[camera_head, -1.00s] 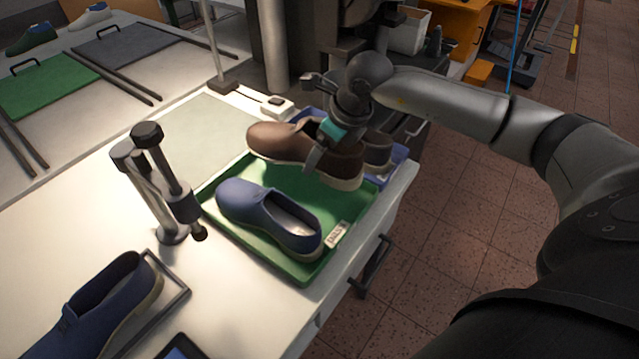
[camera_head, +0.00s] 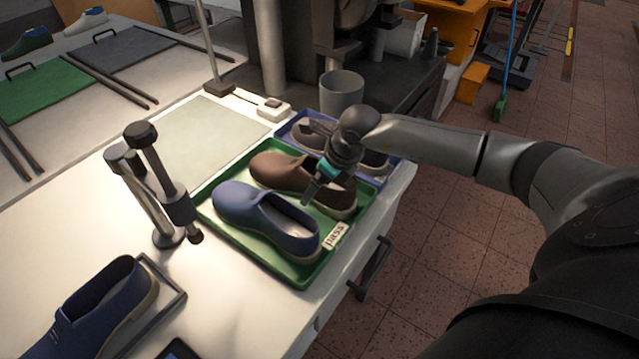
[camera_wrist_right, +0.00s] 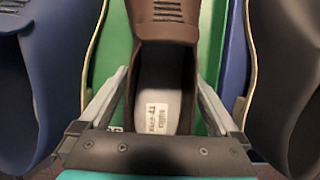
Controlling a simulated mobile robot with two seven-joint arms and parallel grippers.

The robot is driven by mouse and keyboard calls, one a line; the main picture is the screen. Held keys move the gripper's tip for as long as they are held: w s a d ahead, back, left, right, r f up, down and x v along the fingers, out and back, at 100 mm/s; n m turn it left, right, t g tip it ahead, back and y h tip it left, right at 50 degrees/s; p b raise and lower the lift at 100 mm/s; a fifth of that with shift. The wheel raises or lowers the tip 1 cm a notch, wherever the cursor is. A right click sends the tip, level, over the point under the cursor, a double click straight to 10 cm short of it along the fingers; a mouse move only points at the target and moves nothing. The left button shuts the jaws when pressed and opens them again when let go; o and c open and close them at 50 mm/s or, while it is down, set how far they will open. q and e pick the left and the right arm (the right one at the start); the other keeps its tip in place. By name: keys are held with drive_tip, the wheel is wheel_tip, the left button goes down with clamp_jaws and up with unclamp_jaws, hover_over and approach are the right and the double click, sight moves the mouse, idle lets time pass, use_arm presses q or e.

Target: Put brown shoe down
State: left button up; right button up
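The brown shoe (camera_head: 283,172) is in the green tray (camera_head: 232,238), beside a blue shoe (camera_head: 262,217), toe toward the upper left. It looks flat on the tray, but its far underside is hidden. My right gripper (camera_head: 318,188) is at the shoe's heel end. A pale label shows inside the shoe. My left gripper is out of view.
A blue tray (camera_head: 398,168) with dark shoes adjoins the green tray's far side. A grey cup (camera_head: 341,92) stands behind. A jointed metal stand (camera_head: 160,190) and another blue shoe (camera_head: 100,305) are at left. A pale flat panel (camera_head: 205,140) is bare.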

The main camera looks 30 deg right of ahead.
drive_tip(key=v, duration=1.2)
drive_tip(key=shift+p, duration=0.45)
